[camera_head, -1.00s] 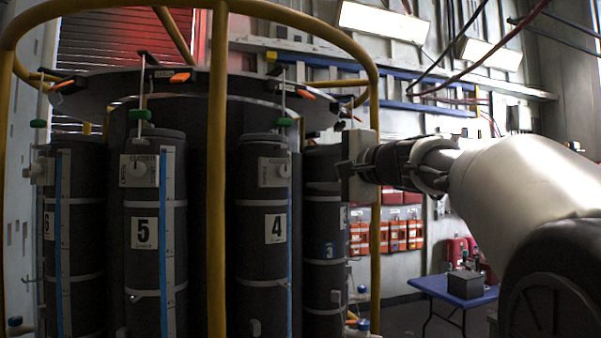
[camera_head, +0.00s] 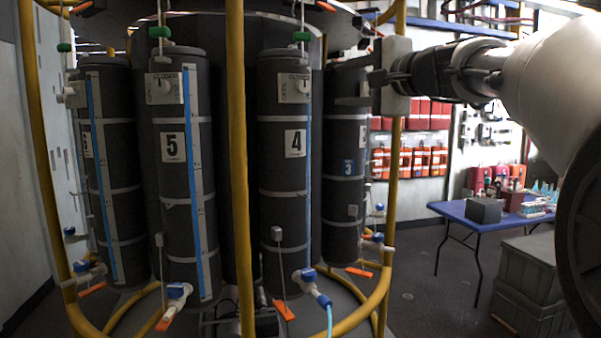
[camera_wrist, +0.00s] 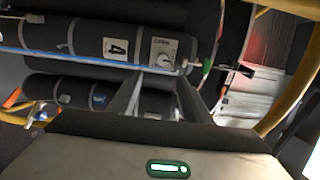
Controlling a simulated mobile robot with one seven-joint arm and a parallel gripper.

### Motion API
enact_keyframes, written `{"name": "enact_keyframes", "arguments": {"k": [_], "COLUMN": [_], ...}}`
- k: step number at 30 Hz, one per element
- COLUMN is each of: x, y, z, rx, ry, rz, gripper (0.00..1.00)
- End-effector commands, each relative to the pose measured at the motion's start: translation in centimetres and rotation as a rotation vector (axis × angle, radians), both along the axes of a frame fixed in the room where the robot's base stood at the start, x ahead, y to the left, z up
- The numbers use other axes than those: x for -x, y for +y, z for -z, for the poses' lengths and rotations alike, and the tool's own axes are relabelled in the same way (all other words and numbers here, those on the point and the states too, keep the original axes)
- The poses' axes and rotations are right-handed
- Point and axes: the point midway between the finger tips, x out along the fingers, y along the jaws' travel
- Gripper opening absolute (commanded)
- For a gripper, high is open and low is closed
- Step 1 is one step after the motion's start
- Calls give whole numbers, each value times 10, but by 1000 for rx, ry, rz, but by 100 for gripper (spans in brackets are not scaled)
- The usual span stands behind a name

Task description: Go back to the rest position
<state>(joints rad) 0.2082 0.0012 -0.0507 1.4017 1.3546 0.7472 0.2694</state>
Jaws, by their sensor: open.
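My gripper (camera_head: 364,89) is at the right of the rosette in the head view, its two fingers pointing left with a gap between them. It holds nothing. It is in front of bottle 3 (camera_head: 343,200) and to the right of bottle 4 (camera_head: 283,160). In the wrist view the two fingers (camera_wrist: 158,78) stand apart, with bottle 4 (camera_wrist: 90,40) and its valve knob plate behind them. Whether the fingers touch anything I cannot tell.
Yellow frame bars (camera_head: 240,170) stand around the dark bottles, including bottle 5 (camera_head: 183,180). A blue table (camera_head: 455,212) with a dark box (camera_head: 484,210) is at the right. Grey crates (camera_head: 535,280) stand before it. Floor shows between rosette and table.

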Motion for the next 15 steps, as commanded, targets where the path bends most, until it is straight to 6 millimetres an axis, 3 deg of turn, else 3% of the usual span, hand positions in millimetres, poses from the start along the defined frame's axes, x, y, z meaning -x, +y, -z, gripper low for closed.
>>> {"name": "enact_keyframes", "arguments": {"k": [2, 5, 10, 15], "x": [17, 54, 145, 240], "y": [12, 30, 45, 30], "z": [8, 42, 130, 214], "rx": [78, 261, 670, 1062], "ry": [31, 103, 244, 359], "rz": [-15, -53, -165, -306], "gripper": [45, 45, 45, 45]}}
